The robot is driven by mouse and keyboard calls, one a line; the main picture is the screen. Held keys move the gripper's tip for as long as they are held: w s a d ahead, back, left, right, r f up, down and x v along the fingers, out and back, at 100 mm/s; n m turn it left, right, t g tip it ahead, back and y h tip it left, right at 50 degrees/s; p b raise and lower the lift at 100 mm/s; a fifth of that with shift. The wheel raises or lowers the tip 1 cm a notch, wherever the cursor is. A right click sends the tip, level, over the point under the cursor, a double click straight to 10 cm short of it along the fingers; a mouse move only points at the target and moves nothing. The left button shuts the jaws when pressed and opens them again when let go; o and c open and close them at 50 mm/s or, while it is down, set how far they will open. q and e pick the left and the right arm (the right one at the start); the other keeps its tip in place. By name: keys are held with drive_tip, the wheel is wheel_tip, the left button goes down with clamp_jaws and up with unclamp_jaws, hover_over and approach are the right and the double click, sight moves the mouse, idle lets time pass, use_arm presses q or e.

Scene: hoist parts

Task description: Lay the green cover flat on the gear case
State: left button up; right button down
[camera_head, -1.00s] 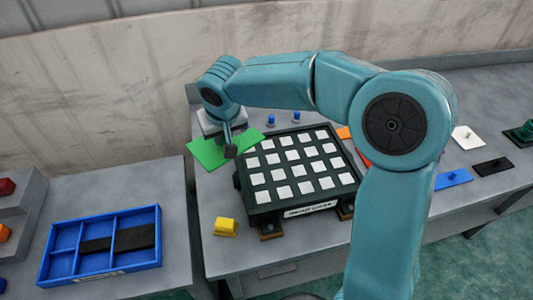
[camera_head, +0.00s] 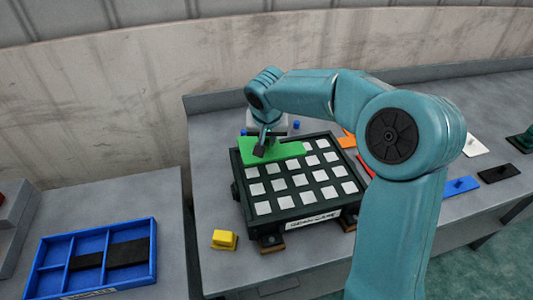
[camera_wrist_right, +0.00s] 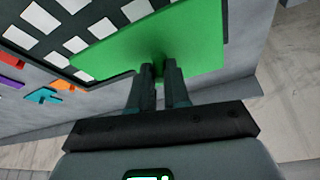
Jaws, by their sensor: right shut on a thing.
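The green cover (camera_head: 285,152) is a flat plate over the far left part of the gear case. My right gripper (camera_head: 263,149) is shut on the cover at its upper side. In the right wrist view the two fingers (camera_wrist_right: 162,72) meet the green cover (camera_wrist_right: 190,40) near its edge. The gear case (camera_head: 300,203) is a dark box whose top shows rows of white squares, with a label on its front. Whether the cover touches the case top or hangs just above it, I cannot tell. My left gripper is not in view.
A yellow block (camera_head: 224,240) stands left of the case. A blue divided tray (camera_head: 150,225) lies on the left table. Blue (camera_head: 460,186), black (camera_head: 500,172) and white (camera_head: 474,147) plates lie at the right. A wall runs behind the tables.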

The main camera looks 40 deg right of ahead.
sight(267, 151)
wheel_tip(267, 151, down, 5)
drive_tip(key=shift+w+f, duration=0.1)
drive_tip(key=shift+f, duration=0.1)
drive_tip(key=shift+a+r, duration=0.1)
drive_tip(key=shift+r, duration=0.05)
drive_tip(key=shift+f+b, duration=0.25)
drive_tip(key=shift+b, duration=0.15)
drive_tip(key=c, duration=1.1)
unclamp_jaws()
drive_tip(key=shift+r, duration=0.1)
